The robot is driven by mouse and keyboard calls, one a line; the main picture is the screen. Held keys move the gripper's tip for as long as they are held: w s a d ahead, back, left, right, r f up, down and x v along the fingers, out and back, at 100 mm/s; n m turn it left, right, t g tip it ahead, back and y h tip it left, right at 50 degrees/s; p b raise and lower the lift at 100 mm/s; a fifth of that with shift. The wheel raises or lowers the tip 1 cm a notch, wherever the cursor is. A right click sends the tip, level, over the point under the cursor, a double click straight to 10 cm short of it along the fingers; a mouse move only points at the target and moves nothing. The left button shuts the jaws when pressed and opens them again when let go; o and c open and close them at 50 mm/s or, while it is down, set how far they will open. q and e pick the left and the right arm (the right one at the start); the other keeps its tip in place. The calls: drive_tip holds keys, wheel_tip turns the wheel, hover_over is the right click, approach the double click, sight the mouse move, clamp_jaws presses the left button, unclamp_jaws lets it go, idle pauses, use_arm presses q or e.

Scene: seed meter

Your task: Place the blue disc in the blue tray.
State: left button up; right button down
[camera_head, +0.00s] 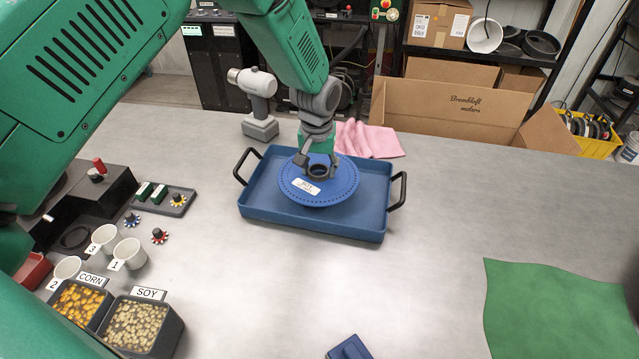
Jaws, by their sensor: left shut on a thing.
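The blue disc (335,192) is round, with small holes near its rim, a dark central hub and a white label that seems to read SOY. It is over the blue tray (362,229), a rectangular tray with black handles at its left and right ends. My left gripper (319,168) comes down from above and is shut on the disc at its hub. The disc looks close to the tray floor, but I cannot tell whether it touches it. My right gripper is not in view.
Bins of corn (81,303) and soy (142,326), white cups and a black device stand at left. A green mat (556,310) lies at right.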

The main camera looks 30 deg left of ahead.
sight(320, 185)
use_arm(q)
drive_tip(key=f, duration=0.4)
drive_tip(key=shift+d+f+p, duration=0.2)
drive_tip(key=shift+f+p, duration=0.1)
drive_tip(key=shift+f, duration=0.4)
drive_tip(key=o, duration=1.2)
drive_tip(key=shift+a, duration=0.1)
drive_tip(key=r, duration=0.4)
drive_tip(key=s+r+b, duration=0.1)
drive_tip(key=r, duration=0.7)
drive_tip(key=shift+s+d, duration=0.2)
drive_tip(key=shift+d, duration=0.05)
drive_tip(key=shift+f, duration=0.1)
